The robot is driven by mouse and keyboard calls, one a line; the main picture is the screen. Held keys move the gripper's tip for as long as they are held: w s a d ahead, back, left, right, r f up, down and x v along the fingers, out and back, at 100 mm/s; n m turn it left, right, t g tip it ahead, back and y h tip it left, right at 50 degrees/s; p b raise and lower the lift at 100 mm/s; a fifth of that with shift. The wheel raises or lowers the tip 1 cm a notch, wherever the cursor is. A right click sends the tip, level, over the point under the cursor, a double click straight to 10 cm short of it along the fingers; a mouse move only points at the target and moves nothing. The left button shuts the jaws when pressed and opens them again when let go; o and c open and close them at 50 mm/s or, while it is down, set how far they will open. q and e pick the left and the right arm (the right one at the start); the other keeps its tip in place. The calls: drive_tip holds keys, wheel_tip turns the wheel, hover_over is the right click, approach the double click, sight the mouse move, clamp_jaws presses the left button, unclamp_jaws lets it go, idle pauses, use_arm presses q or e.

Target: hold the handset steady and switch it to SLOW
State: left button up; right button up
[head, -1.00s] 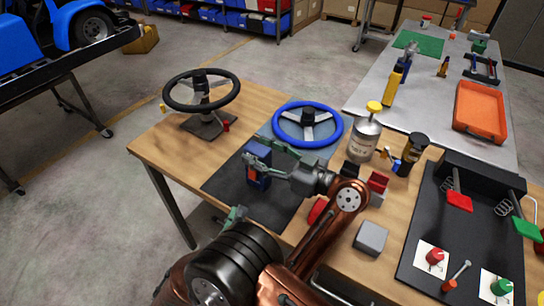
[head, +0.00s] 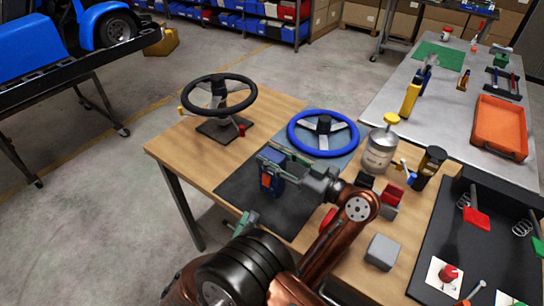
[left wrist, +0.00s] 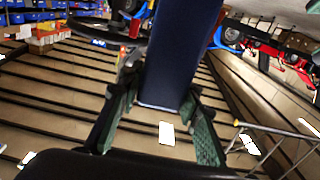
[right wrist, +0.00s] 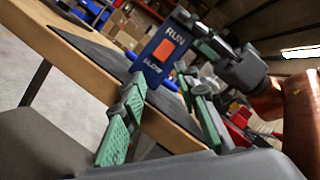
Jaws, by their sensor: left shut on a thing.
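The blue handset (head: 277,185) is in the air above the dark mat, held by my left gripper (head: 272,160). In the left wrist view the handset (left wrist: 172,60) sits between the two green-padded fingers. The right wrist view shows the handset (right wrist: 152,62) tilted, with RUN above an orange switch (right wrist: 166,50) and SLOW below it. I cannot tell which way the switch is set. My right gripper (right wrist: 160,120) is open and empty, its fingers wide apart, short of the handset. In the head view the right gripper (head: 246,221) is lower and partly hidden by my arm.
A blue steering wheel (head: 322,154) lies behind the handset, and a black wheel (head: 228,108) stands at the left. A metal bottle (head: 379,152), a dark can (head: 428,170) and a grey block (head: 382,251) are to the right.

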drive_tip(key=shift+w+r+m+g+h, duration=0.1)
drive_tip(key=shift+m+g+h, duration=0.2)
drive_tip(key=shift+g, duration=0.1)
drive_tip(key=c, duration=0.3)
drive_tip(key=m+g, duration=0.1)
drive_tip(key=r+m+g+h, duration=0.1)
drive_tip(key=m+g, duration=0.1)
drive_tip(key=shift+w+d+m, duration=0.1)
drive_tip(key=shift+w+m, duration=0.05)
drive_tip(key=shift+m, duration=0.15)
drive_tip(key=c, duration=0.3)
drive_tip(key=r+m+g, duration=0.1)
drive_tip(key=m+g, duration=0.1)
drive_tip(key=a+r+m+g+y, duration=0.1)
drive_tip(key=r+m+g, duration=0.2)
drive_tip(key=shift+a+r+m+g+y, duration=0.25)
drive_tip(key=shift+r+m+g+y, duration=0.05)
drive_tip(key=shift+r+m+g, duration=0.1)
clamp_jaws()
wheel_tip(320, 180, up, 7)
drive_tip(key=a+m+g+y, duration=0.2)
drive_tip(key=m+g+y, duration=0.1)
drive_tip(key=shift+s+r+y, duration=0.2)
drive_tip(key=shift+s+y, duration=0.1)
drive_tip(key=shift+s, duration=0.15)
drive_tip(key=shift+a, duration=0.1)
